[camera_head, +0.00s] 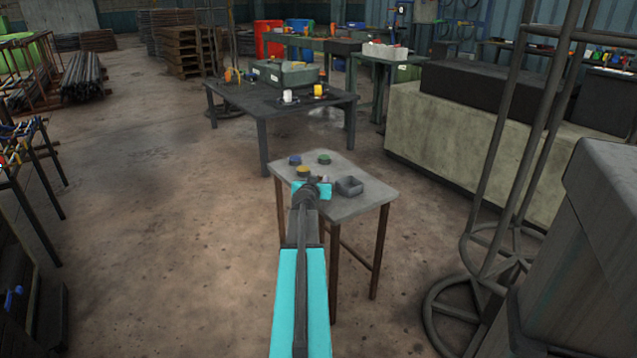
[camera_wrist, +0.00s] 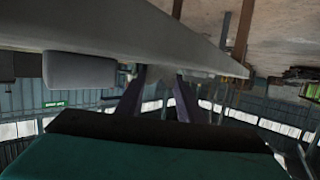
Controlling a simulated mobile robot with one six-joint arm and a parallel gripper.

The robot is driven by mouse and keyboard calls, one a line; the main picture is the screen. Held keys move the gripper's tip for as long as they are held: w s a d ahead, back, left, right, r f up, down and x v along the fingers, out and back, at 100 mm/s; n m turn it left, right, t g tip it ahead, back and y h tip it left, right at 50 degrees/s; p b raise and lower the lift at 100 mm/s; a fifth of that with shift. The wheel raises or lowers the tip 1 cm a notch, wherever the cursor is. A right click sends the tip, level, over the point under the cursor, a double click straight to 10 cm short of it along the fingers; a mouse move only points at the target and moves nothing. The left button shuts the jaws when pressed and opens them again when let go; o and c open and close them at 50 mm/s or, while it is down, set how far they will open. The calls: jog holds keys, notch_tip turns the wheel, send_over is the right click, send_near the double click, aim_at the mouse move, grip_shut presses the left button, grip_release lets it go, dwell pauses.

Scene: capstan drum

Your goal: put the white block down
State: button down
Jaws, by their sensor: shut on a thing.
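My gripper (camera_head: 321,181) is over the near part of a small grey-topped table (camera_head: 362,203). In the wrist view my gripper (camera_wrist: 159,76) shows two dark fingers with a pale shape between their tips, which I take as the white block (camera_wrist: 160,74). It is shut on it. In the head view the block is mostly hidden by my wrist. The wrist view is upside down, with the tabletop close to the fingers. I cannot tell whether the block touches the tabletop.
A larger dark table (camera_head: 235,97) stands behind. Bare tabletop shows at the near right.

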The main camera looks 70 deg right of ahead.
jog(key=c, duration=1.2)
grip_release()
jog(key=shift+r, duration=0.15)
jog(key=p+v, duration=0.1)
jog(key=v, duration=1.1)
